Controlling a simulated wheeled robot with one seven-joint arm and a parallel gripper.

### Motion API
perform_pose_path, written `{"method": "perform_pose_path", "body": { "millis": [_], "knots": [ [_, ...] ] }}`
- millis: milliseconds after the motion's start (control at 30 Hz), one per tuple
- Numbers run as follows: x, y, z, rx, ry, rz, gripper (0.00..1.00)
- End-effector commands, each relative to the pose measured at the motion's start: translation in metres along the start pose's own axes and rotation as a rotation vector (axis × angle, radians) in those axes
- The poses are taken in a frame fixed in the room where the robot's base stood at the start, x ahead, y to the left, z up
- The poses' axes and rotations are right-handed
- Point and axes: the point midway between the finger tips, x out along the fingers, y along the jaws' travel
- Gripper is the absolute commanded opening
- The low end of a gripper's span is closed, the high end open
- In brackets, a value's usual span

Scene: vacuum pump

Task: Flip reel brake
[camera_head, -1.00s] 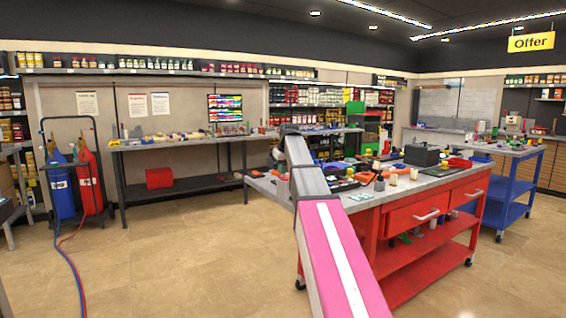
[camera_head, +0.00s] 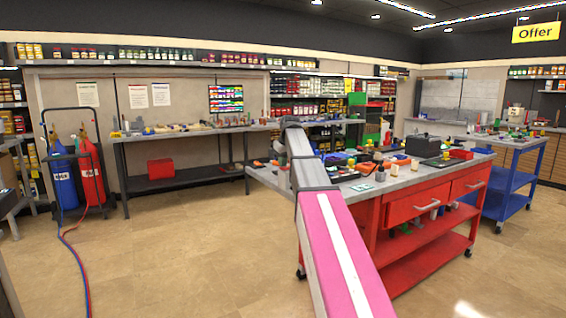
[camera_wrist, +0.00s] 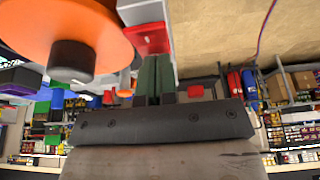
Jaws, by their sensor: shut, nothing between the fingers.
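In the wrist view, a large orange disc-shaped reel (camera_wrist: 45,35) with a dark round knob (camera_wrist: 71,62) fills the upper left. Beside it is a red part with a pale grey block (camera_wrist: 143,11) against it; I cannot tell for sure whether the red part (camera_wrist: 150,40) is the reel brake. My gripper (camera_wrist: 154,62) is shut and empty, its green fingers together just below the red part. I cannot tell whether the fingertips touch it. In the head view my arm covers the gripper, and the reel cannot be made out.
A red workbench (camera_head: 398,182) with small items on top stands right of my arm. A blue cart (camera_head: 513,177) stands farther right. A long back bench (camera_head: 190,132) and gas cylinders (camera_head: 62,180) are at the left. The floor at left is open.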

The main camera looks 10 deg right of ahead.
Motion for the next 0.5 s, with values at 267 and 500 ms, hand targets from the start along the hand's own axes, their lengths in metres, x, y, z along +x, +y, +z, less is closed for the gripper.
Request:
{"method": "perform_pose_path", "body": {
  "millis": [267,500],
  "knots": [
    [0.003,-0.002,0.016,0.0,-0.017,-0.005,0.0],
    [0.001,-0.002,0.022,0.001,-0.019,-0.003,0.0]
  ]
}}
